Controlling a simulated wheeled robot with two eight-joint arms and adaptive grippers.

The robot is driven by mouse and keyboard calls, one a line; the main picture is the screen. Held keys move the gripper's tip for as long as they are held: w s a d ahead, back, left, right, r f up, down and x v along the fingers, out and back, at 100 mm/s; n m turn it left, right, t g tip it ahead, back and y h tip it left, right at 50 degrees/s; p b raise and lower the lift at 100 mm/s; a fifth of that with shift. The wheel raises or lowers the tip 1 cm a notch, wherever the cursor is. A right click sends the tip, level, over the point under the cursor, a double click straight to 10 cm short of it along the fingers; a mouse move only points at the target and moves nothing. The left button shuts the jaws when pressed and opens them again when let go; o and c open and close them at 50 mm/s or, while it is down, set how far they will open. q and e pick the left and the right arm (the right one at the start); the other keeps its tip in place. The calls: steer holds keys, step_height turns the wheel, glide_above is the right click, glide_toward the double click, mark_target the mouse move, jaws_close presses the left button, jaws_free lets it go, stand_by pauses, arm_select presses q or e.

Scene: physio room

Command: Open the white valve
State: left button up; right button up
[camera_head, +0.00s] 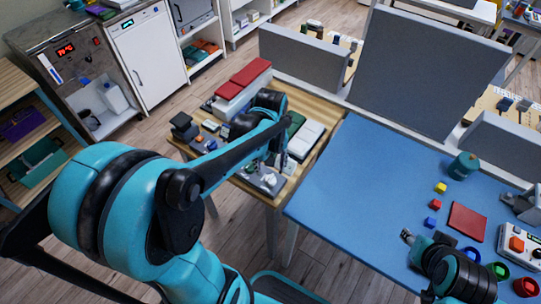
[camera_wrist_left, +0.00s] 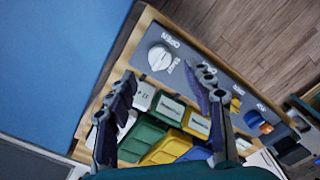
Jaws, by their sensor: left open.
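The white valve (camera_wrist_left: 159,57) is a round white knob on a grey panel, with an "OPEN" label beside it in the left wrist view. It also shows small in the head view (camera_head: 270,180), near the front edge of the wooden table. My left gripper (camera_wrist_left: 166,84) is open and empty, its two dark fingers apart. The valve lies beyond the fingertips, between them in the picture and apart from them. In the head view my left gripper (camera_head: 277,158) hangs over the table, close to the panel. My right gripper (camera_head: 408,236) is over the blue table; its jaws are too small to read.
Several green, yellow and white boxes (camera_wrist_left: 168,110) stand beside the panel (camera_wrist_left: 205,62). An orange knob (camera_wrist_left: 266,127) sits further along it. The blue table (camera_head: 345,190) adjoins on the right, with small blocks, a red pad (camera_head: 467,222) and a teal container (camera_head: 462,166).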

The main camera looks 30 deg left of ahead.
mark_target(271, 178)
arm_select(q)
step_height(271, 178, up, 6)
steer(key=shift+f, duration=0.2)
stand_by(0.5)
steer(key=s+d+r+m+t, duration=0.1)
steer(key=s+d+m+t, duration=0.4)
steer(key=d+m+t, duration=0.2)
steer(key=shift+s+m, duration=0.15)
steer(key=shift+m, duration=0.45)
